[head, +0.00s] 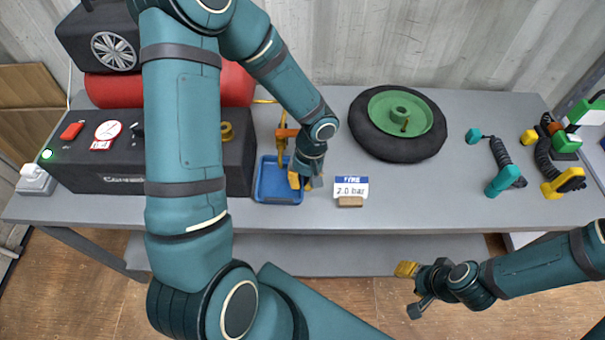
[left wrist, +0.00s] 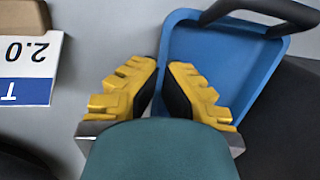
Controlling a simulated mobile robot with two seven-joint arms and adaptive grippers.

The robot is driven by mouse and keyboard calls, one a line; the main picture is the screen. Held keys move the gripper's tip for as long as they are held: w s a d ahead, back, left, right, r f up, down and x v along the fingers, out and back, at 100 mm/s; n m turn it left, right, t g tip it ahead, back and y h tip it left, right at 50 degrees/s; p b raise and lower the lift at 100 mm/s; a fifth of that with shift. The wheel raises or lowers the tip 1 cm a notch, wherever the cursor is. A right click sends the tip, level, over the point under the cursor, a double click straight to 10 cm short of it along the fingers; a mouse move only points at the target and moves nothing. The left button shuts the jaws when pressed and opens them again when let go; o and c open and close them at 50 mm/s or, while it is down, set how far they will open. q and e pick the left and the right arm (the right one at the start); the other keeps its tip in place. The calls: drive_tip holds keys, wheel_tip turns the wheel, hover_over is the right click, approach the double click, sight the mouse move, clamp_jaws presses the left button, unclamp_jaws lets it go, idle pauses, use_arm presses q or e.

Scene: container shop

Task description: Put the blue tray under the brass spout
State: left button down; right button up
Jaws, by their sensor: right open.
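The blue tray (head: 277,190) lies on the grey workbench, right of the black compressor box. The brass spout (head: 281,140), with an orange lever, stands just behind the tray; in the head view its lower end meets the tray's far edge. My left gripper (head: 300,181) points down at the tray's right edge. In the left wrist view its yellow fingertips (left wrist: 161,68) are close together, with the side wall of the tray (left wrist: 215,55) between them. The spout is not clear in that view. My right gripper (head: 408,286) is open and empty, in front of the bench, away from the tray.
A small "2.0 bar" sign (head: 351,188) on a wooden block stands right of the tray. The compressor box (head: 90,150) is close on the left. A wheel (head: 440,125) lies behind right. Several coiled-cord tools are at far right. The bench's front middle is clear.

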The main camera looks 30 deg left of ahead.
use_arm(q)
drive_tip(key=shift+s+d+f, duration=0.15)
drive_tip(key=shift+s, duration=0.05)
drive_tip(key=shift+f, duration=0.2)
drive_tip(key=c, duration=1.1)
unclamp_jaws()
drive_tip(key=shift+r, duration=0.1)
drive_tip(key=shift+c, duration=0.2)
use_arm(e)
drive_tip(key=shift+s+d+f, duration=0.1)
drive_tip(key=shift+f, duration=0.25)
use_arm(q)
drive_tip(key=shift+r, duration=0.15)
drive_tip(key=p+v, duration=0.3)
drive_tip(key=v, duration=0.9)
use_arm(e)
wheel_tip(320, 180, up, 3)
